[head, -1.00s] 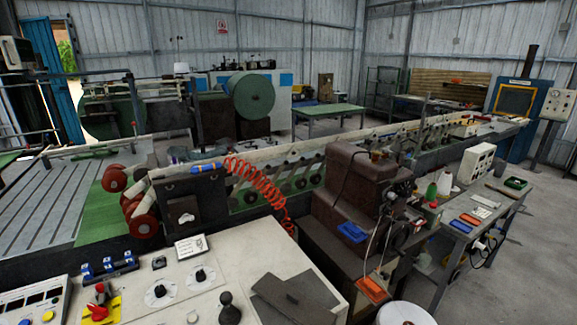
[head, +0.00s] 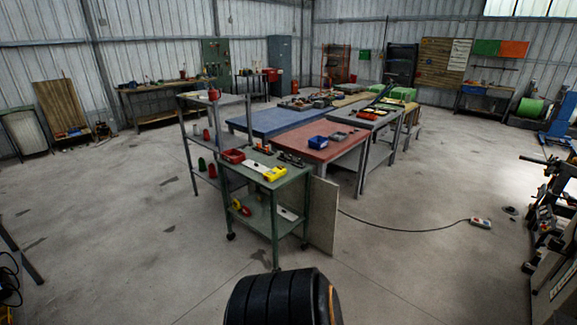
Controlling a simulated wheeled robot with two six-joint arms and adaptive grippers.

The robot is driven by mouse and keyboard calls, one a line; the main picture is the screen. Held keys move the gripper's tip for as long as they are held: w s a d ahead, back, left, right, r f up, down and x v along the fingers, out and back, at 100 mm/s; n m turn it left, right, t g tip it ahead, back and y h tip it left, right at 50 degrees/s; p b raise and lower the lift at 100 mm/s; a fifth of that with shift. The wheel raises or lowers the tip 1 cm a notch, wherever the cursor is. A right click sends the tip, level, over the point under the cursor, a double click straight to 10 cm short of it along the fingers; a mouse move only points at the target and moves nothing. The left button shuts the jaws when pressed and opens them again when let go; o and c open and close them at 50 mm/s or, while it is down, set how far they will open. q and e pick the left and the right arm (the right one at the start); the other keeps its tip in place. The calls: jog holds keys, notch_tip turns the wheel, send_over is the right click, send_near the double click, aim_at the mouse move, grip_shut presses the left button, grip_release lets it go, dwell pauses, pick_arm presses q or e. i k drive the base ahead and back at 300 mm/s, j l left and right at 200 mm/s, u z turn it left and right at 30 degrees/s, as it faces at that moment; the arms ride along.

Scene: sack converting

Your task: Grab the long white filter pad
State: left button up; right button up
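I cannot pick out the long white filter pad with certainty. A pale flat strip (head: 255,166) lies on the top of the green trolley (head: 290,183), beside a yellow tool (head: 273,174). Another white flat piece (head: 287,213) lies on the trolley's lower shelf. Both are too small to identify. Neither of my grippers is in the head view.
A black ribbed round object (head: 275,300) stands close at the bottom centre. A red-topped table (head: 318,151) and a blue-topped table (head: 270,123) stand behind the trolley. A cable (head: 405,225) crosses the floor at right. Open floor (head: 110,220) lies at left.

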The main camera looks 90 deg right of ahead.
aim_at(261, 168)
jog(key=z, duration=2.45)
